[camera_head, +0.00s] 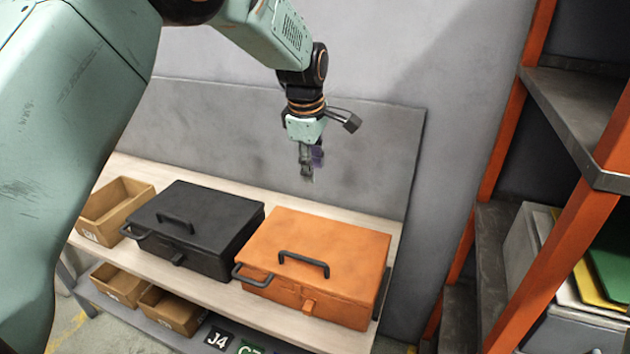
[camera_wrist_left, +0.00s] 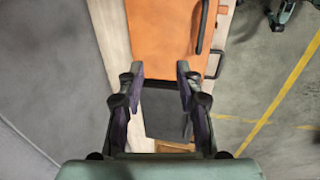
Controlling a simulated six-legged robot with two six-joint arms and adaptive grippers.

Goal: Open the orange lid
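The orange lid (camera_head: 322,251) is shut on an orange toolbox (camera_head: 290,292) on the wooden bench. It has a dark handle (camera_head: 304,262) on top. In the left wrist view the orange lid (camera_wrist_left: 165,35) lies ahead of the fingers, with its dark handle (camera_wrist_left: 203,27) to the right. My left gripper (camera_head: 307,178) hangs in the air above and behind the orange box, touching nothing. In the left wrist view my left gripper (camera_wrist_left: 160,72) has its fingers apart with nothing between them. My right gripper shows in neither view.
A black toolbox (camera_head: 197,226), closed, stands left of the orange one. A cardboard bin (camera_head: 117,207) is at the bench's left end, with more bins (camera_head: 172,312) on the shelf below. An orange-framed rack (camera_head: 500,150) stands on the right.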

